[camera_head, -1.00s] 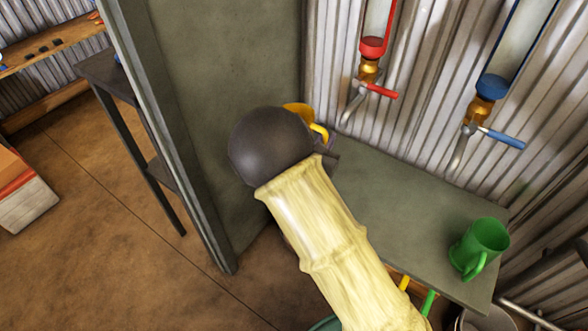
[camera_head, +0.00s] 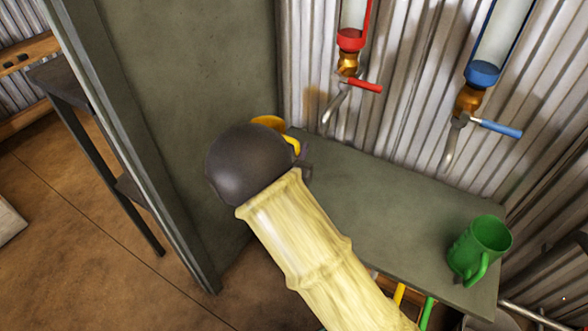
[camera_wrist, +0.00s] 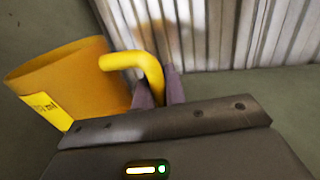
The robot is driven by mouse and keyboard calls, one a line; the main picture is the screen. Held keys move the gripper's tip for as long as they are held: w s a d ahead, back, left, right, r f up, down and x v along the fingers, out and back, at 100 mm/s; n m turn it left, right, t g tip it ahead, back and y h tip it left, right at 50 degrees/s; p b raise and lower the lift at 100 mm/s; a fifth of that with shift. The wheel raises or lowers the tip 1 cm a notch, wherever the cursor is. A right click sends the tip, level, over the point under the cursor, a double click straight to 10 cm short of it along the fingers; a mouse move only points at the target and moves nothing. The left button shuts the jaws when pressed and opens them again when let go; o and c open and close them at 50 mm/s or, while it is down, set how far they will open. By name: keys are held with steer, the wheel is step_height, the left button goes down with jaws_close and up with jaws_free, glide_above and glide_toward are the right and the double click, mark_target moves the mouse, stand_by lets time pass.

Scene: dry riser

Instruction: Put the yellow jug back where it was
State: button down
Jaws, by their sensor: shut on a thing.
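The yellow jug (camera_head: 268,122) is mostly hidden behind my dark wrist in the head view, at the far left end of the grey-green shelf (camera_head: 375,215). In the wrist view the jug (camera_wrist: 65,75) shows large at the left, with a paler yellow label on its side. My gripper (camera_wrist: 167,88) is shut on the jug's curved handle. In the head view only a bit of my gripper (camera_head: 305,160) shows beside the handle. I cannot tell whether the jug's base touches the shelf.
A green jug (camera_head: 480,248) stands at the shelf's right end. A red-handled tap (camera_head: 350,75) and a blue-handled tap (camera_head: 475,115) hang on the corrugated wall (camera_head: 420,70) above. A tall grey-green panel (camera_head: 185,110) borders the shelf's left. The middle of the shelf is clear.

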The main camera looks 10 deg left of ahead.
steer(key=shift+f, duration=0.65)
steer(key=shift+f+b, duration=0.9)
steer(key=shift+f, duration=0.95)
steer(key=shift+f, duration=0.15)
steer(key=c, duration=1.5)
jaws_free()
steer(key=shift+o, duration=0.2)
